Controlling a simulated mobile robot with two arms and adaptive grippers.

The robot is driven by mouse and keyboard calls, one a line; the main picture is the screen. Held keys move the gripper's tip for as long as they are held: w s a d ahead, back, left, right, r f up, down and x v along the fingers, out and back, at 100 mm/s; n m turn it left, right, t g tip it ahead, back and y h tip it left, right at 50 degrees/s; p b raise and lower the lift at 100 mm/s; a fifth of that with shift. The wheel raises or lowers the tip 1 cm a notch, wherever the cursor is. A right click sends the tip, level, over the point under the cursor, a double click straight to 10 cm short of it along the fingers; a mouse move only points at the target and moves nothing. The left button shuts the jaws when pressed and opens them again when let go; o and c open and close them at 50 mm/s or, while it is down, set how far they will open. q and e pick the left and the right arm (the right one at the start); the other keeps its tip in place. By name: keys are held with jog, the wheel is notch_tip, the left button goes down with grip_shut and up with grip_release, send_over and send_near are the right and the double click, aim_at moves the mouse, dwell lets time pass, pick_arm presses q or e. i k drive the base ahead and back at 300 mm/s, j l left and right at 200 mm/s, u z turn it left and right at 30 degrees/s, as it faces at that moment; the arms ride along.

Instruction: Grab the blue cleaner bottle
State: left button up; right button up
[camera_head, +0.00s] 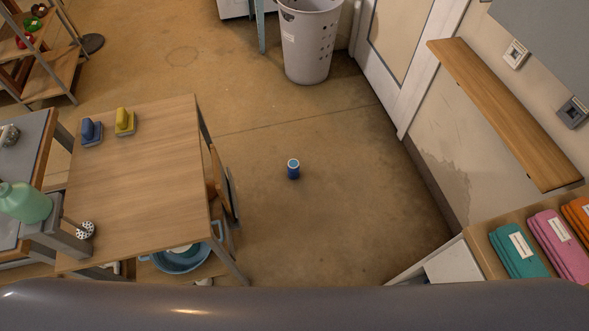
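A small blue cylinder with a pale top (293,169) stands upright on the open floor near the middle of the view. It is too small to tell whether it is the blue cleaner bottle. A mint green bottle (27,203) is at the left edge, by a grey fixture. No other blue bottle can be made out. Neither of my grippers is in view.
A wooden table (150,175) at the left holds a blue brush (91,132) and a yellow brush (125,121). A blue basin (180,259) sits below it. A white basket (308,42) stands behind. Folded cloths (519,250) lie at right.

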aim_at(293, 167)
jog(key=i+l+z, duration=0.15)
jog(key=i, duration=0.45)
jog(key=i+l+z, duration=0.15)
jog(key=i, duration=0.45)
jog(key=i+l+u, duration=0.3)
jog(key=i+u, duration=0.15)
jog(key=i, duration=0.1)
